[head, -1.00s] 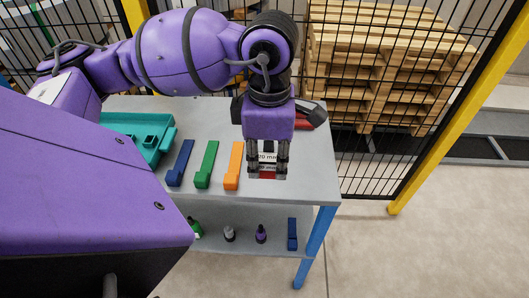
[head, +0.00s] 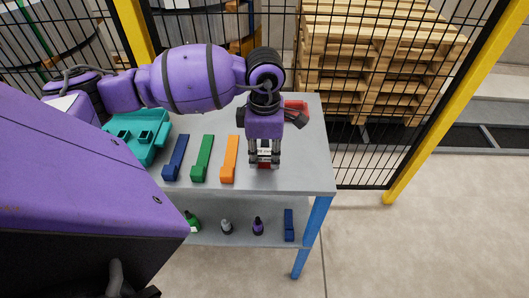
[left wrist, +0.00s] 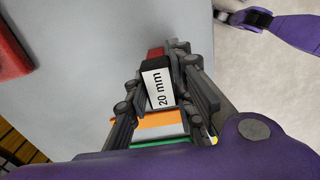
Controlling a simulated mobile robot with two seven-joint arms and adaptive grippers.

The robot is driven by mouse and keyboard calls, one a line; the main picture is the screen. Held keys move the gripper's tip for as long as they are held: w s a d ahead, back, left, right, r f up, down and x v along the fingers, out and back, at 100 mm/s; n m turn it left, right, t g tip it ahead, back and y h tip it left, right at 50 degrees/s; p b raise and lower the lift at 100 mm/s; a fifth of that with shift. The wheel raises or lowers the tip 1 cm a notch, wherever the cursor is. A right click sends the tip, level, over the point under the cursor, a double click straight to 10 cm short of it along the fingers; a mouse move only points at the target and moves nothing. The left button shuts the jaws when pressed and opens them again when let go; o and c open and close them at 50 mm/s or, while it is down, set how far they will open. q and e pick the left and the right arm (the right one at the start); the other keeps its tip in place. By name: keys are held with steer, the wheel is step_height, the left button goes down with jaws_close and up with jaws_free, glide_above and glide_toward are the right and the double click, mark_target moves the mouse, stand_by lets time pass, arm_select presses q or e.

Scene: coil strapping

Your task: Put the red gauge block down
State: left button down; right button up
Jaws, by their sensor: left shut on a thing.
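My left gripper (head: 264,163) is over the front right part of the grey table (head: 305,150). It is shut on the red gauge block (head: 264,167), which is mostly hidden by the fingers. In the left wrist view the fingers (left wrist: 163,88) frame a white label reading "20 mm", with a red part of the block (left wrist: 155,53) beyond it. The block is low, close to the tabletop; I cannot tell whether it touches.
Orange (head: 229,158), green (head: 202,157) and blue (head: 176,157) bars lie left of the gripper, with a teal tray (head: 152,150) beyond. A red object (head: 296,106) is at the back. The right tabletop is clear. Small bottles (head: 258,226) stand on the lower shelf.

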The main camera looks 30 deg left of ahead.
arm_select(q)
steer(key=shift+f, duration=0.2)
steer(key=c, duration=1.9)
jaws_free()
steer(key=o, duration=0.3)
steer(key=shift+o, duration=0.4)
steer(key=shift+r, duration=0.1)
arm_select(e)
steer(key=shift+w+a+r, duration=0.2)
steer(key=shift+w+a, duration=0.1)
steer(key=shift+w, duration=0.4)
